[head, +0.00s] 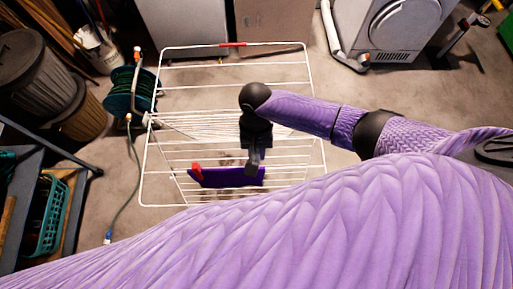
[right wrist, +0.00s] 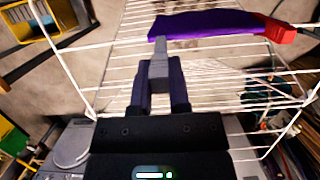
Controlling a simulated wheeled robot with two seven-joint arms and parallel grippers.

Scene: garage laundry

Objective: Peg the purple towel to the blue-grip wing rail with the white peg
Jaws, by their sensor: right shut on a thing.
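A purple towel (head: 232,177) hangs over a wire of the white drying rack (head: 145,180), on its near part. It also shows at the top of the right wrist view (right wrist: 205,23). A red peg (head: 197,172) sits at the towel's left end; it also shows in the right wrist view (right wrist: 278,30). My right gripper (head: 254,160) is shut on a pale grey peg, likely the white peg (right wrist: 160,62). The peg's tip is at the towel's edge; I cannot tell whether it touches. I cannot make out a blue grip. My left gripper is out of view.
The far wing rail has a red grip (head: 232,44). A green hose reel (head: 130,90) stands left of the rack, bins (head: 32,72) further left. A teal basket (head: 48,215) is at lower left. A white machine (head: 405,25) stands at the back right. My arm covers the lower right.

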